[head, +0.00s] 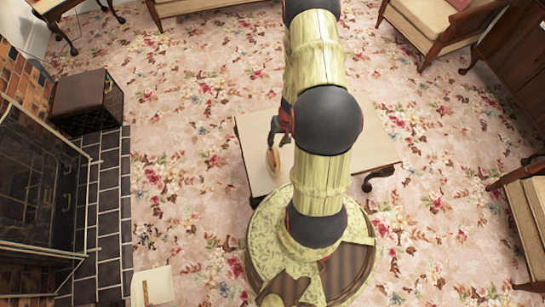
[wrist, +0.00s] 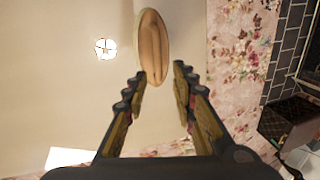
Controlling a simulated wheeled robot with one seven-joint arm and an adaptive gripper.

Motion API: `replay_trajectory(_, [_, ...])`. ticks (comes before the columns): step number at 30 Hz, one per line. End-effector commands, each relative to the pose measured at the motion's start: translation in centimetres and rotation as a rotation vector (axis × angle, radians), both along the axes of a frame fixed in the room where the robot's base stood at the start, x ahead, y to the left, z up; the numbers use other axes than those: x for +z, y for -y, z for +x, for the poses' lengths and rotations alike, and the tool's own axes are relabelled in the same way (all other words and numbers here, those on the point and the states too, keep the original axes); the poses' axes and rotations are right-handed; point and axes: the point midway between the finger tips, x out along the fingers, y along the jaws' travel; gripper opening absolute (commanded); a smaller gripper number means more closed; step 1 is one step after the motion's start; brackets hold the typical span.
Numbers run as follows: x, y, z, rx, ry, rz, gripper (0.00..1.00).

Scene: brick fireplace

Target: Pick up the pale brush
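The pale brush (wrist: 152,47) is an oval, light wooden piece with a tan centre, just beyond my fingertips in the wrist view. In the head view the brush (head: 273,160) shows at the left part of the low cream table (head: 257,135), beside my arm. My gripper (wrist: 160,72) is open, with a clear gap between its two fingers. The brush's near end lies between or just past the tips; I cannot tell whether they touch. In the head view my gripper (head: 284,125) is mostly hidden by my arm.
A small round white thing (wrist: 106,48) shows left of the brush. Floral carpet (head: 190,180) surrounds the table. A dark box (head: 85,100) stands by the fireplace (head: 35,170) at left. Upholstered seats (head: 425,25) stand at the back and right. Open carpet lies left of the table.

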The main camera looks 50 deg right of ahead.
Motion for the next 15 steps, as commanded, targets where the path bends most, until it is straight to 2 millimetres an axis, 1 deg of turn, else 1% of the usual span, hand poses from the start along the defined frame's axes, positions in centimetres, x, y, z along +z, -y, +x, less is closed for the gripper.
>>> replay_trajectory(2, [-0.2, 0.0, 0.0, 0.015, 0.002, -0.002, 0.27])
replay_trajectory(5, [-1.1, -0.2, 0.0, 0.023, 0.002, -0.001, 0.27])
replay_trajectory(11, [-3.1, -0.4, 0.3, 0.021, 0.003, -0.002, 0.27])
replay_trajectory(15, [-5.0, -0.7, 0.3, 0.02, 0.001, -0.001, 0.27])
